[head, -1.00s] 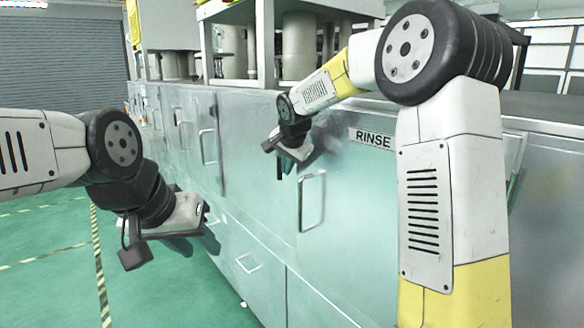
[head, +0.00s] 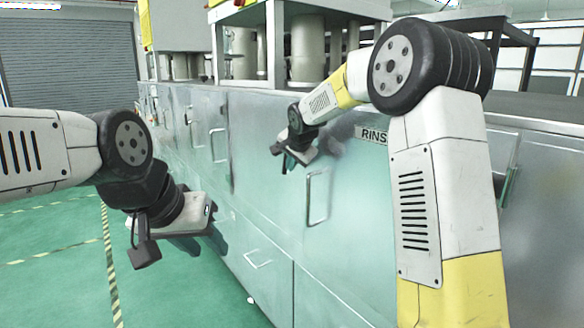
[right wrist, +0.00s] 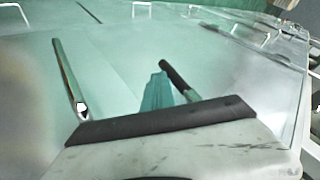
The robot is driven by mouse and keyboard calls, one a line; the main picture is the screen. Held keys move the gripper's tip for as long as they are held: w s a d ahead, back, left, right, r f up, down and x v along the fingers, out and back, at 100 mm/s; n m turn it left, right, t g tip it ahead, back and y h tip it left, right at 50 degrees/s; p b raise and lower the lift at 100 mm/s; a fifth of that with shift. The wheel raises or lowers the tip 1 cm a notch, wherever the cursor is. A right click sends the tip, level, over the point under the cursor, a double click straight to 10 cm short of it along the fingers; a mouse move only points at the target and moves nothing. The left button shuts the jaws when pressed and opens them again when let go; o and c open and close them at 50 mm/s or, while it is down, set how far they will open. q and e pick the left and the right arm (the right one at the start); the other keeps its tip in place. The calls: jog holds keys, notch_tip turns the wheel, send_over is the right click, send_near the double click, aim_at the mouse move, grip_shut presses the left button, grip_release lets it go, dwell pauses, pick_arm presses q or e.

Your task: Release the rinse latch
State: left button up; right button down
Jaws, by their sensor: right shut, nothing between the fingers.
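The door panel labelled RINSE (head: 372,134) has a metal D-handle (head: 317,197). My right gripper (head: 287,163) is shut and empty, close to the panel up and left of that handle. In the right wrist view its shut fingers (right wrist: 157,93) look teal. Just right of them a dark rod (right wrist: 178,78) with a metal base stands on the panel, perhaps the latch; I cannot tell if they touch. The D-handle (right wrist: 70,78) shows further left there. In the head view the gripper hides the rod.
Green floor (head: 60,285) with yellow-black striped lines lies free to the left. My right arm covers part of the panel.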

jog(key=shift+w+a+f+t+y, duration=0.15)
jog(key=shift+w+a+t+y, duration=0.15)
jog(key=shift+w+a+t, duration=0.5)
jog(key=shift+w+a, duration=0.1)
jog(key=shift+w, duration=0.25)
jog(key=shift+w+a, duration=0.15)
jog(key=shift+w, duration=0.05)
jog(key=shift+w+a+r+m+t+y, duration=0.4)
jog(key=shift+w+r+t+y, duration=0.25)
jog(key=shift+t, duration=0.65)
jog(key=shift+w+a+r+m+t+y, duration=0.35)
jog(key=shift+w+a+r+t+y, duration=0.25)
jog(key=shift+t, duration=0.7)
jog(key=shift+w+a+r+m+t+y, duration=0.35)
jog(key=shift+w+r+t+y, duration=0.35)
jog(key=shift+t, duration=0.6)
